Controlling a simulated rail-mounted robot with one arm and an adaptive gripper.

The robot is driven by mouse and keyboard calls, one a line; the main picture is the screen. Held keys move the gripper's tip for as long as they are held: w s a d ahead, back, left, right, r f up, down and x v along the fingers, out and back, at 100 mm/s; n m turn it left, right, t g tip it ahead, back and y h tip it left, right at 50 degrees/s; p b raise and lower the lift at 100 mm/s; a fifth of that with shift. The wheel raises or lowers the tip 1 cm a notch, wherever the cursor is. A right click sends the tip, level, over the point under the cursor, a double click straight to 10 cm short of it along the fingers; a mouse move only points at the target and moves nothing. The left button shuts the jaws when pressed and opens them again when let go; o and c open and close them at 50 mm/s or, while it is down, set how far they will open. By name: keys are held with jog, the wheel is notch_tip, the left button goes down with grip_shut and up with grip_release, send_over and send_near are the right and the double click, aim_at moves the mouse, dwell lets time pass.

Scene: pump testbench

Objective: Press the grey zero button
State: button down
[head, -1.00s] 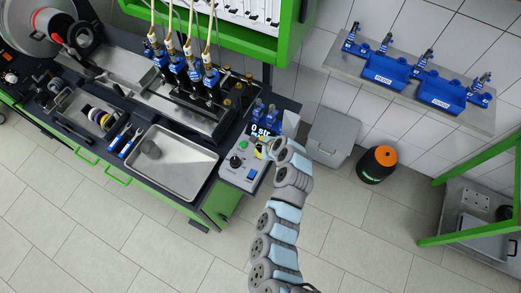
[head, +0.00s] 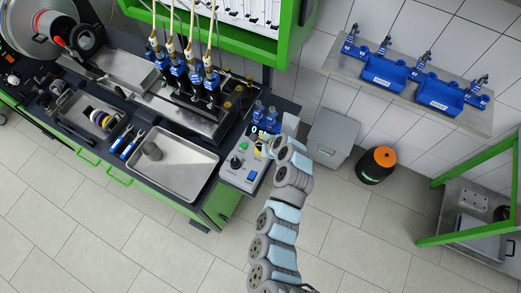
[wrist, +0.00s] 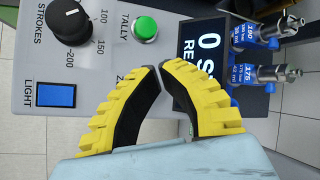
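The control box (wrist: 75,110) shows close up in the wrist view, with a "Z" label partly covered by a finger. The grey zero button cannot be seen; my fingers hide part of the panel near that label. My gripper (wrist: 161,66) has yellow and black fingers, with their tips together over the panel and nothing visible held. I cannot tell whether the tips touch the panel. In the head view, my gripper (head: 264,148) is over the right side of the control box (head: 240,167). The display (wrist: 200,50) beside the fingertips reads "0" plus partly covered letters.
A green tally button (wrist: 145,28), a black strokes dial (wrist: 70,18) and a blue light button (wrist: 56,95) are nearby on the panel. Blue-labelled fittings (wrist: 262,75) stand beyond the display. A metal tray (head: 175,165) lies left of the box.

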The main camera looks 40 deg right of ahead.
jog(key=shift+r+p, duration=0.85)
jog(key=shift+r, duration=1.15)
